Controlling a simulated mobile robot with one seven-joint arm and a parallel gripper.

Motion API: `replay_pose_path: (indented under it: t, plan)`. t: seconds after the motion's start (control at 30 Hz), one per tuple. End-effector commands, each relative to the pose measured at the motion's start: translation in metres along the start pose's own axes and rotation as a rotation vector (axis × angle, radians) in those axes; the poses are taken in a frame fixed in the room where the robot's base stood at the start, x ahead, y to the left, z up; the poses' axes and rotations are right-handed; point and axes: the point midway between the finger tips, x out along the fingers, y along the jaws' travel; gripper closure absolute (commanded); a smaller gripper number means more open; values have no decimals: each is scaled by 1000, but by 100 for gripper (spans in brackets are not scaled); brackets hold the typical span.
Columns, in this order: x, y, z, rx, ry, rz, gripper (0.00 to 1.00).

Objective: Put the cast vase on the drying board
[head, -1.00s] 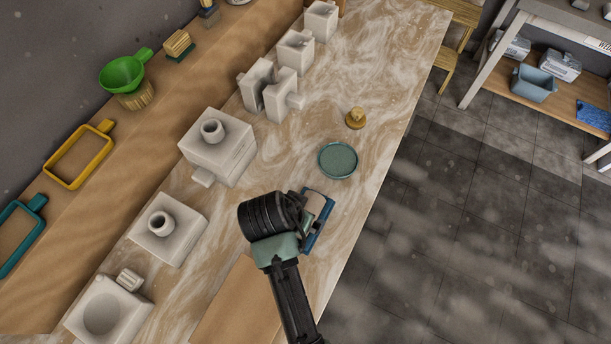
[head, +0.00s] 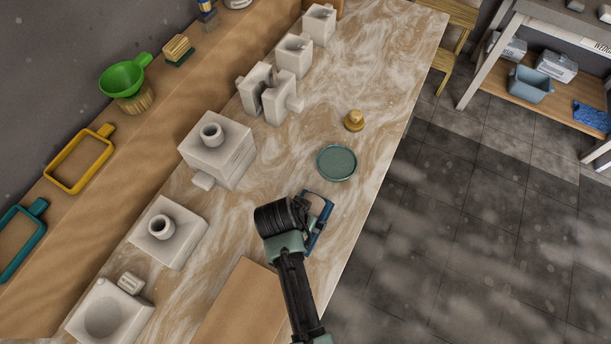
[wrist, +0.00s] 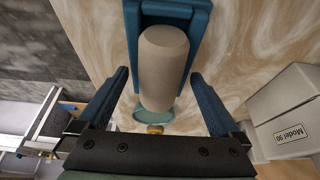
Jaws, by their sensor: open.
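The cast vase (wrist: 163,70) shows in the wrist view as a smooth beige, rounded body lying in a blue cradle (wrist: 133,30). In the head view my arm mostly hides the vase, and the blue cradle (head: 325,222) shows at the table's right side. My gripper (wrist: 160,75) is open, with one blue finger on each side of the vase and gaps visible between. In the head view my gripper (head: 307,212) is over the cradle. A flat brown board (head: 235,302), likely the drying board, lies bare at the front of the table, partly behind my arm.
A green round plate (head: 337,163) and a brass knob-like piece (head: 354,121) stand beyond the cradle. White moulds (head: 218,150) line the left of the table. The right table edge is close to the cradle. Marbled table surface between the moulds and plate is free.

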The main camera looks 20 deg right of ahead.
Motion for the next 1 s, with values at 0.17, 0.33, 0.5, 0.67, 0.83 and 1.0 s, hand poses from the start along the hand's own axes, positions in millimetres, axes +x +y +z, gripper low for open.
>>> replay_pose_path:
  t: [0.17,0.33,0.5,0.67,0.83,1.0]
  plan:
    - [1,0,0,0,0,0,0]
    - [1,0,1,0,0,0,24]
    - [1,0,1,-1,0,1,54]
    - [1,0,1,-1,0,1,83]
    - [1,0,0,-1,1,0,100]
    - [-1,0,-1,0,1,0,100]
